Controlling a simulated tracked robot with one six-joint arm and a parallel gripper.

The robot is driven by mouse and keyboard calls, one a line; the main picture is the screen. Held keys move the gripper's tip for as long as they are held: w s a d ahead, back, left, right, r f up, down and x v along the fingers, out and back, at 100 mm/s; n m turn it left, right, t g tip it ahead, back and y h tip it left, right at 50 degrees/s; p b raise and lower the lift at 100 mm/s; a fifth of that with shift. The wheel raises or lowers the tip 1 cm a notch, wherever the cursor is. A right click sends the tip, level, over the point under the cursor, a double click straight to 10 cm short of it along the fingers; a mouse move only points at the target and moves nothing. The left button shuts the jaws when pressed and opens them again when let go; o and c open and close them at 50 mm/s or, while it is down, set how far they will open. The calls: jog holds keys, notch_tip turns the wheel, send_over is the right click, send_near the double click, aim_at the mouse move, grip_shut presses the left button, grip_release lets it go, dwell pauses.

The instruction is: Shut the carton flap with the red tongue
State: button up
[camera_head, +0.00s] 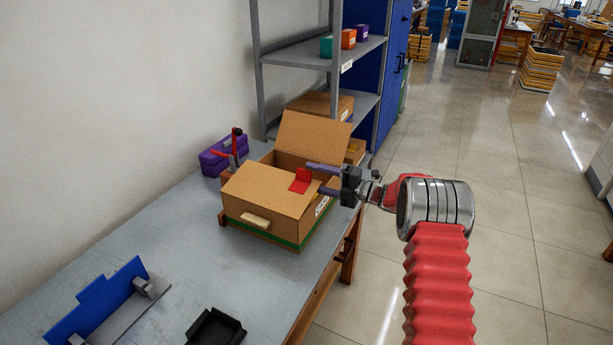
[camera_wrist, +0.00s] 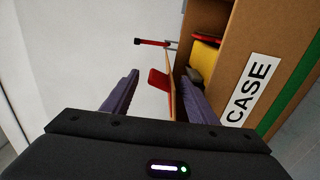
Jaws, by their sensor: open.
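A brown cardboard carton (camera_head: 268,228) stands on the grey table, and its label side (camera_wrist: 225,75) shows in the wrist view. Its far flap (camera_head: 312,140) stands up. Its near flap (camera_head: 262,188) lies over the front part of the top and bears the red tongue (camera_head: 302,177). In the wrist view this flap (camera_wrist: 172,100) is nearly edge-on, with the tongue (camera_wrist: 158,82) on its left. My gripper (camera_head: 314,178) is open at the carton's right side. Its fingers (camera_wrist: 159,76) lie either side of the tongue in that picture; contact cannot be told.
A purple case (camera_head: 222,158) and a red clamp-like tool (camera_head: 236,145) are behind the carton. A yellow item (camera_wrist: 205,55) shows inside it. A blue stand (camera_head: 95,305) and black tray (camera_head: 215,328) are nearer. A metal shelf (camera_head: 300,55) rises behind.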

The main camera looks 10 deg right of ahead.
jog(key=v, duration=0.9)
jog(key=shift+s+d+f, duration=0.1)
jog(key=shift+d, duration=0.05)
